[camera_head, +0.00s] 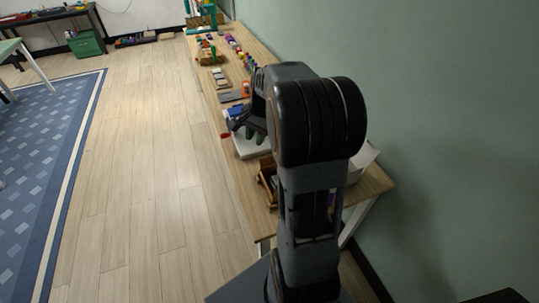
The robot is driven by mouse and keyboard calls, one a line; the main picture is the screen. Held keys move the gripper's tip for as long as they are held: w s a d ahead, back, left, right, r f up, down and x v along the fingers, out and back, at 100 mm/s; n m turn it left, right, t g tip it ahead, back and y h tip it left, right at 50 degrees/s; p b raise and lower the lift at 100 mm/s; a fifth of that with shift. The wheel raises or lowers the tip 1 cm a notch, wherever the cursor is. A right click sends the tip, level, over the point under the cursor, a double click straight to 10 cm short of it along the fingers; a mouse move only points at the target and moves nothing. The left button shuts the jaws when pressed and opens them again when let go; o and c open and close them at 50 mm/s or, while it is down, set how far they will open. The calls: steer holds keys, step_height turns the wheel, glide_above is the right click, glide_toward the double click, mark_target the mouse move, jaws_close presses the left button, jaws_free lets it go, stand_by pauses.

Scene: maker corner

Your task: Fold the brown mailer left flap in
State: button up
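A small brown box-like thing (267,183) stands near the close end of the long wooden bench, partly hidden behind my arm. It may be the brown mailer; its flaps cannot be made out. My gripper (248,130) shows as dark parts left of my arm's large joint, over the bench near a white thing with a red knob. It is apart from the brown thing, on its far side. Its fingers are small and dark, and their opening cannot be made out.
The wooden bench (217,96) runs along the green wall, with many small coloured items farther back. A white thing (250,147) lies below my gripper. A pale box (361,162) shows right of my arm. The floor left of the bench is clear up to a blue rug (45,150).

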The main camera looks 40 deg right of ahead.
mark_target(270, 163)
steer(key=w+d+f+m+y+p, duration=0.1)
steer(key=d+f+m, duration=0.25)
steer(key=d, duration=0.25)
steer(key=w+d+f+m+y+p, duration=0.1)
steer(key=d+f+m, duration=0.1)
steer(key=d+m, duration=0.35)
steer(key=shift+n, duration=0.5)
steer(key=x, duration=0.4)
steer(key=p+x, duration=0.1)
steer(key=x, duration=0.4)
steer(key=d+x, duration=0.1)
steer(key=x, duration=0.3)
steer(key=shift+s+a+f+p, duration=0.1)
steer(key=shift+f+p, duration=0.25)
steer(key=shift+c, duration=0.2)
jaws_close()
